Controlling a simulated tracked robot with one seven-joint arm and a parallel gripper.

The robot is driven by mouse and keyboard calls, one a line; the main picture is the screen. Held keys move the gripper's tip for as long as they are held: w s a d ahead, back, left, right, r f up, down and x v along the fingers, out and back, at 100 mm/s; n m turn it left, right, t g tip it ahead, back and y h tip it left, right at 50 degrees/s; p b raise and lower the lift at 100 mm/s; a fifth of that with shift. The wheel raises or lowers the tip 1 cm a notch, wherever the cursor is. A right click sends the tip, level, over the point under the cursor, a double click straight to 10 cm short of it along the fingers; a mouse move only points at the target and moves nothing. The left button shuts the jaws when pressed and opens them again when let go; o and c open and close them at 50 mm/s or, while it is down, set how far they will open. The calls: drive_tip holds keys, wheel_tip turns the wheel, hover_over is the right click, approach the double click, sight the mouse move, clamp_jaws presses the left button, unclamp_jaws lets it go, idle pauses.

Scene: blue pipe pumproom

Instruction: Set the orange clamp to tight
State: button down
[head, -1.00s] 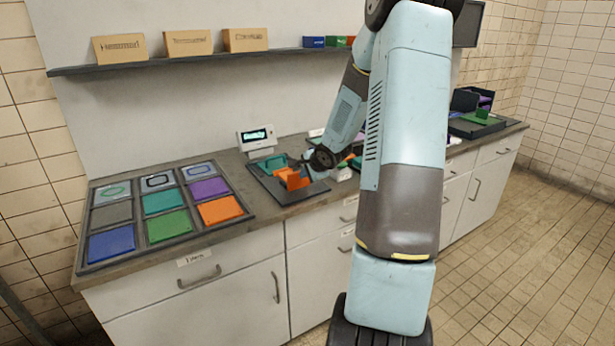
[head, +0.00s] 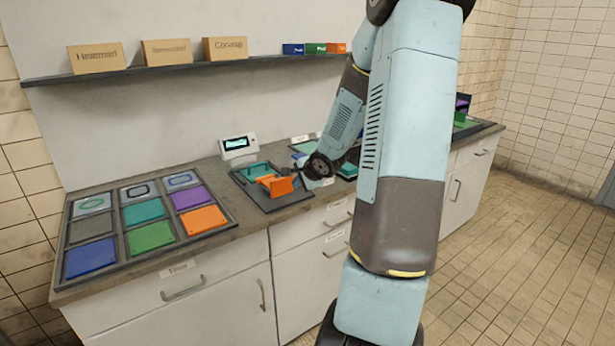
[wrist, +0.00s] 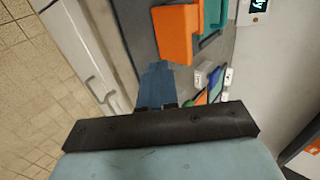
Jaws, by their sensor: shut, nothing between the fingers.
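The orange clamp (head: 279,186) stands on a dark tray with a teal piece (head: 259,171) behind it, near the middle of the counter. In the wrist view the orange clamp (wrist: 176,36) is at the top centre, with the teal piece to its right. My gripper (head: 306,181) is shut and empty, just right of the clamp and low over the counter. In the wrist view my gripper (wrist: 155,74) points up at the clamp, with a small gap between. The clamp's exact setting is hard to tell.
A white display box (head: 238,148) stands behind the tray. A rack of coloured tiles (head: 150,237) fills the counter's left end. Small coloured pieces (wrist: 209,88) lie right of my gripper. A shelf (head: 180,69) with boxes runs above. My arm hides part of the right counter.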

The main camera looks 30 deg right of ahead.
drive_tip(key=v, duration=0.7)
idle(0.3)
drive_tip(key=shift+a, duration=0.1)
